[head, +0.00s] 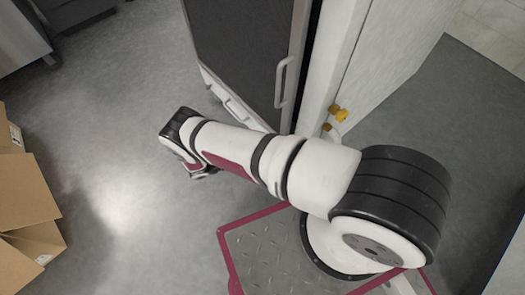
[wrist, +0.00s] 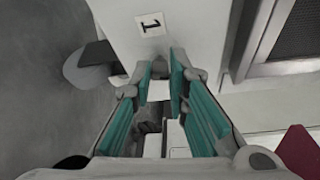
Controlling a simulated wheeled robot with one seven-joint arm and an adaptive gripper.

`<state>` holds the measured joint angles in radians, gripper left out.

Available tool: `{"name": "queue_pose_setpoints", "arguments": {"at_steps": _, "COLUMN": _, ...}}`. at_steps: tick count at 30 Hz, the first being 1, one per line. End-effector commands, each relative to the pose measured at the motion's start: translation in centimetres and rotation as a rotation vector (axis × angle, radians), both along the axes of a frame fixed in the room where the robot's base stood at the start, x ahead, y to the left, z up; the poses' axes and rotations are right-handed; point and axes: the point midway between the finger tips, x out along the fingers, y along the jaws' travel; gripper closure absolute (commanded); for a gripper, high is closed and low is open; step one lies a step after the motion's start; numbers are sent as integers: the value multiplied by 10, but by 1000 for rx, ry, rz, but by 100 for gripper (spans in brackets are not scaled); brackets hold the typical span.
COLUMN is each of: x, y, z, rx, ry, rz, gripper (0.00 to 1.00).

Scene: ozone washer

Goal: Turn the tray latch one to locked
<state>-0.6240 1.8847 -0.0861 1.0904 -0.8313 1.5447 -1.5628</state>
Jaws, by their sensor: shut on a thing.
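In the wrist view, my gripper (wrist: 160,76) has its two teal-padded fingers closed around a small pale piece, tray latch one (wrist: 159,91), below a label marked 1 (wrist: 151,24). The fingers hide much of the latch, and I cannot tell its angle. In the head view, my arm reaches down and left to the low front of the washer (head: 250,55). There the gripper's fingers and the latch are hidden behind the wrist.
The washer's dark glass door has a vertical handle (head: 285,82) beside my arm. Yellow fittings (head: 339,113) stick out from its side. Cardboard boxes (head: 30,190) stand at the left. The grey floor (head: 115,130) between them is clear.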

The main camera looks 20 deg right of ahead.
Motion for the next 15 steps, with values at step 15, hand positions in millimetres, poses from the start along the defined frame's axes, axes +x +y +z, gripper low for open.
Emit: {"name": "queue_pose_setpoints", "arguments": {"at_steps": 15, "x": 1, "y": 0, "z": -4, "rx": -61, "ry": 194, "rz": 4, "gripper": 100}}
